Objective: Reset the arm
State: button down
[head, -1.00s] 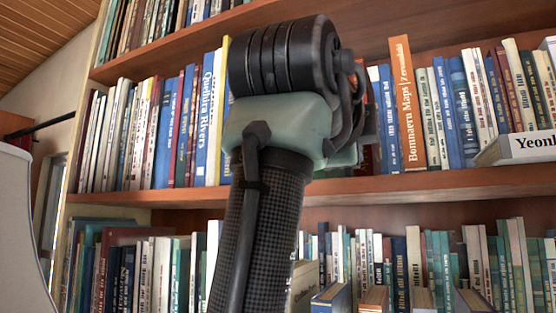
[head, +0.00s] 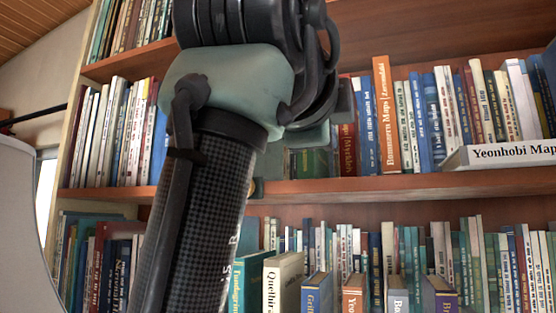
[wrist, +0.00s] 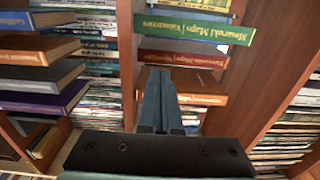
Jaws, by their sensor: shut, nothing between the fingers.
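My arm stands large in front of the bookcase in the head view, with its dark upper joint at the top edge. My gripper's fingers are hidden there behind the arm. In the wrist view my gripper (wrist: 160,80) shows two blue-grey fingers side by side, shut, with nothing between them. They point toward books in a shelf bay: a green book (wrist: 195,26), a red book (wrist: 182,58) and an orange-brown book (wrist: 205,88). The fingertips overlap the orange-brown book in the picture; I cannot tell whether they touch it.
The bookcase shelf (head: 400,187) runs behind my arm. A tall orange book (head: 386,115) stands in the middle row. A white book (head: 505,154) lies flat at the right. Several books protrude below, including a cream one (head: 283,285). A pale rounded object (head: 18,220) is at the left.

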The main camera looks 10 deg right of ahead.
jog(key=a+f+n+t+y+b, duration=0.2)
jog(key=a+f+n+t, duration=0.5)
jog(key=n, duration=0.4)
jog(key=s+a+f+n+t+y, duration=0.5)
jog(key=s+a+f+n+y, duration=0.2)
jog(key=s+n, duration=0.3)
jog(key=f+n+y, duration=0.1)
jog(key=n, duration=0.2)
jog(key=shift+s+a+f+n, duration=0.25)
jog(key=shift+a+n, duration=0.1)
jog(key=shift+n, duration=0.05)
jog(key=shift+d, duration=0.1)
